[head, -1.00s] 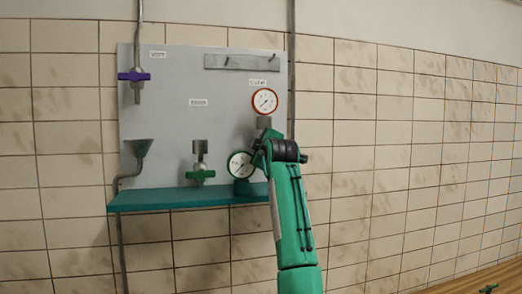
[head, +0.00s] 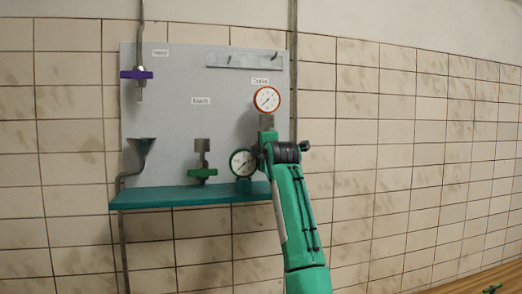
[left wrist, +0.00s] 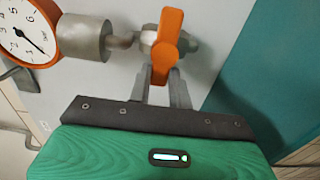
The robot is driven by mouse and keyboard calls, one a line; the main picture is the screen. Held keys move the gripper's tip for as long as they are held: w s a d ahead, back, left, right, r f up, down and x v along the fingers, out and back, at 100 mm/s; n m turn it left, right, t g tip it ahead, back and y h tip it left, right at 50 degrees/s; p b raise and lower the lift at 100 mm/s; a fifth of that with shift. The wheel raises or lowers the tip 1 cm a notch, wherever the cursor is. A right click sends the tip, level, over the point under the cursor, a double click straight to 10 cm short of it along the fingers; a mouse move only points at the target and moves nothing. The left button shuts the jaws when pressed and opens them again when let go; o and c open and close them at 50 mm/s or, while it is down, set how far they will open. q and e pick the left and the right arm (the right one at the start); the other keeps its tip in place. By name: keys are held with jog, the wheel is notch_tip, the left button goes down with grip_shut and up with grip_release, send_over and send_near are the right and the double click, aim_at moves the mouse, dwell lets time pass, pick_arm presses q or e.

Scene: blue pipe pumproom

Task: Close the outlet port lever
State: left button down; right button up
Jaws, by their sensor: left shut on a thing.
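The outlet port lever is an orange handle (left wrist: 168,40) on a grey valve body in the left wrist view, standing roughly upright in that picture. A grey cylinder and an orange-rimmed gauge (left wrist: 25,32) lie to its left. My left gripper (left wrist: 162,76) is shut on the lever's lower end, with one grey finger on each side. In the head view the orange-rimmed gauge (head: 267,99) sits at the panel's right, and my green left arm covers the lever below it.
A teal shelf (head: 160,198) runs along the bottom of the grey panel (head: 180,80). A purple lever (head: 137,75), a green lever (head: 203,173), a funnel (head: 141,145) and a second gauge (head: 242,163) are left of my arm. The tiled wall on the right is clear.

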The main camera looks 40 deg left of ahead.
pick_arm(q)
jog(key=c, duration=1.3)
grip_release()
jog(key=b+v, duration=0.6)
jog(key=v, duration=0.8)
jog(key=shift+a, duration=0.1)
